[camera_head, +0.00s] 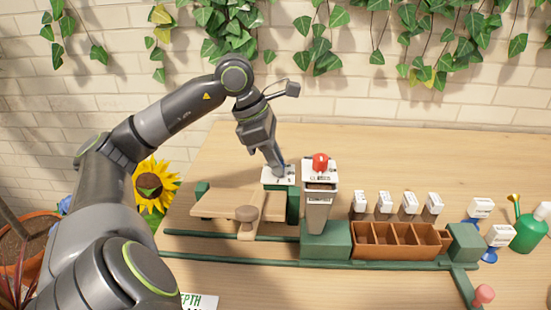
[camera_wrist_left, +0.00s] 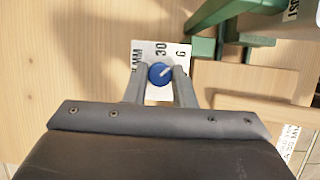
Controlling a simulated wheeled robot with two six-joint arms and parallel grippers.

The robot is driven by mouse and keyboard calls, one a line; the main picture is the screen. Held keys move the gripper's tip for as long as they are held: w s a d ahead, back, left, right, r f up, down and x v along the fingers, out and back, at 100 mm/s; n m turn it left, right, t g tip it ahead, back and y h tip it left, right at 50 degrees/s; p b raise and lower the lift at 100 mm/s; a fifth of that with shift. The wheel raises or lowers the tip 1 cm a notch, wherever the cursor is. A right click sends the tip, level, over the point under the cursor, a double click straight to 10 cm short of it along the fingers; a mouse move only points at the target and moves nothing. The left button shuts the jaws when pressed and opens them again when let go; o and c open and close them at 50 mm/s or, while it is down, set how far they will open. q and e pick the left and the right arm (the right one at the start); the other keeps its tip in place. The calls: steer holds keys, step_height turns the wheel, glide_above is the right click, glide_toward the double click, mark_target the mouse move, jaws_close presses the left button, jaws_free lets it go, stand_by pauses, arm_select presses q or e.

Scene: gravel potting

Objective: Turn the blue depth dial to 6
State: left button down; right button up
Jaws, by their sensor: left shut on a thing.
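The blue depth dial (camera_wrist_left: 160,74) sits on a white label plate (camera_wrist_left: 148,48) in the left wrist view. A pale pointer mark on it points to the upper right of that picture. My left gripper (camera_head: 279,167) reaches down to the small white plate (camera_head: 270,181) in the head view. Its two fingers are shut on the dial, one on each side. In the head view the fingers mostly hide the dial. My right gripper is in neither view.
A tall grey hopper (camera_head: 318,207) with a red knob (camera_head: 320,162) stands just right of my gripper. A brown compartment tray (camera_head: 396,252) sits on green rails farther right. A wooden board (camera_head: 217,204) lies to the left. Several small labelled containers and a green watering can (camera_head: 528,233) stand at right.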

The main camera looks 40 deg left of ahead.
arm_select(q)
steer(key=c, duration=1.2)
jaws_free()
steer(key=p+v, duration=0.1)
steer(key=v, duration=1.6)
steer(key=shift+r, duration=0.25)
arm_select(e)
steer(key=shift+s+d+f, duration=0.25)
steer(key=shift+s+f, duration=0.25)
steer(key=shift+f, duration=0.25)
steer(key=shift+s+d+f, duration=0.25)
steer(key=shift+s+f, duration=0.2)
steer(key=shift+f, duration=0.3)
arm_select(q)
steer(key=shift+p, duration=0.3)
